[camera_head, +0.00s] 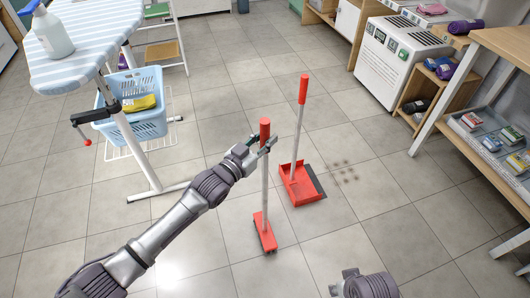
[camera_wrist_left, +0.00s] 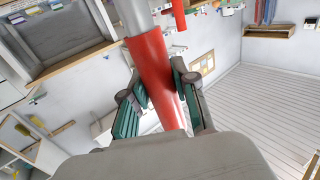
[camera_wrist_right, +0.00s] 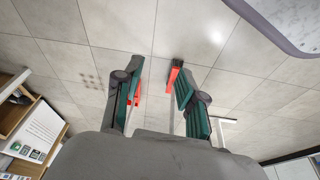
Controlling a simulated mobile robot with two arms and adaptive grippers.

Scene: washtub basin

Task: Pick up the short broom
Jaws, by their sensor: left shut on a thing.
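The short broom has a red grip, a thin grey shaft and a red head (camera_head: 264,233) with dark bristles. It stands nearly upright in the head view. My left gripper (camera_head: 263,145) is shut on its red grip, just below the top; the left wrist view shows the red grip (camera_wrist_left: 158,75) between both fingers. I cannot tell whether the bristles touch the floor. My right gripper (camera_wrist_right: 158,105) is open and empty, away from the broom, whose red head also shows in the right wrist view (camera_wrist_right: 174,74).
A red long-handled dustpan (camera_head: 300,192) stands close right of the broom. Dark spots (camera_head: 345,172) dot the floor. An ironing board (camera_head: 85,50) and blue basket (camera_head: 150,118) are left. A white appliance (camera_head: 385,65) and wooden table (camera_head: 505,45) are right.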

